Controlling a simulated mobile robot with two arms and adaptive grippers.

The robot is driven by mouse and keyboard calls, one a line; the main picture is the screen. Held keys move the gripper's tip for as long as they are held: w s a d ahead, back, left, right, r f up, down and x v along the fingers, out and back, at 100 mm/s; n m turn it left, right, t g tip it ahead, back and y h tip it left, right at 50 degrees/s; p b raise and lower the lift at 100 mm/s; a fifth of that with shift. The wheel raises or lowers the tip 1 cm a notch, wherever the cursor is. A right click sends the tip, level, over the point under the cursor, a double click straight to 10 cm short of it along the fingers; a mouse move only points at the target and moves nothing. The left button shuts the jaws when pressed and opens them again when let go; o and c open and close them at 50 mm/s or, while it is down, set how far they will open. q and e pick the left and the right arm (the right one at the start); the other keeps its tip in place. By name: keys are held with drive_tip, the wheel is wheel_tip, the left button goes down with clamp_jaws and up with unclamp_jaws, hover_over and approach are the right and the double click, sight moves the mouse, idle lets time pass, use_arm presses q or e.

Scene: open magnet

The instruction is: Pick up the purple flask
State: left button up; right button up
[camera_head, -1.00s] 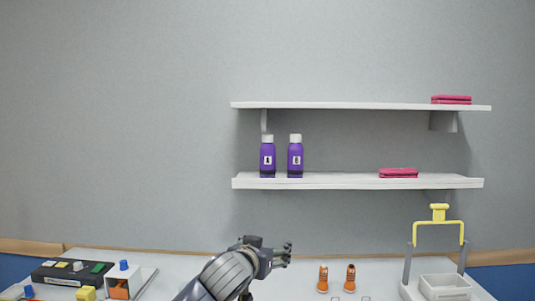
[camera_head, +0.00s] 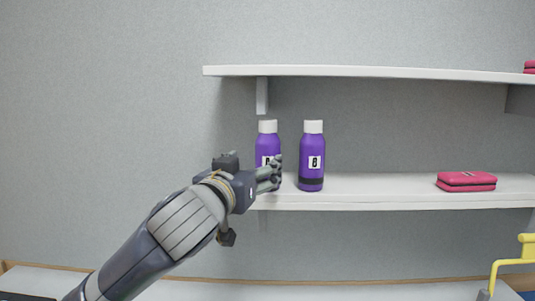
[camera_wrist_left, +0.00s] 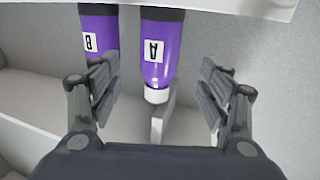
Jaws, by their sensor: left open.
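Two purple flasks with white caps stand upright on the lower shelf (camera_head: 390,196). The left one is flask A (camera_head: 267,145); flask B (camera_head: 312,160) stands just to its right. My left gripper (camera_head: 269,176) is open in front of flask A and hides its lower part and much of its label. The left wrist view appears inverted. There, flask A (camera_wrist_left: 158,60) shows between the open fingers (camera_wrist_left: 160,82), and flask B (camera_wrist_left: 99,38) shows beside the left finger, partly hidden. I cannot tell whether the fingers touch a flask. My right gripper is not in view.
An upper shelf (camera_head: 370,71) with a bracket (camera_head: 262,96) hangs above the flasks. A pink case (camera_head: 466,182) lies farther right on the lower shelf. The shelf between flask B and the case is clear. A yellow handle (camera_head: 514,262) shows at lower right.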

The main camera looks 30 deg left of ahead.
sight(264, 154)
use_arm(q)
drive_tip(key=w, duration=0.1)
drive_tip(key=w+p, duration=0.1)
drive_tip(key=w, duration=0.2)
drive_tip(key=shift+w+a+r, duration=0.15)
drive_tip(key=shift+a+r, duration=0.15)
drive_tip(key=shift+w+p, duration=0.3)
drive_tip(key=w+p, duration=0.1)
drive_tip(key=w, duration=0.1)
drive_tip(key=w+a+p, duration=0.1)
drive_tip(key=w+p, duration=0.1)
drive_tip(key=shift+w+r, duration=0.15)
drive_tip(key=shift+w, duration=0.25)
drive_tip(key=shift+w+f, duration=0.2)
drive_tip(key=shift+w, duration=0.15)
drive_tip(key=shift+a+r, duration=0.1)
drive_tip(key=c, duration=1.3)
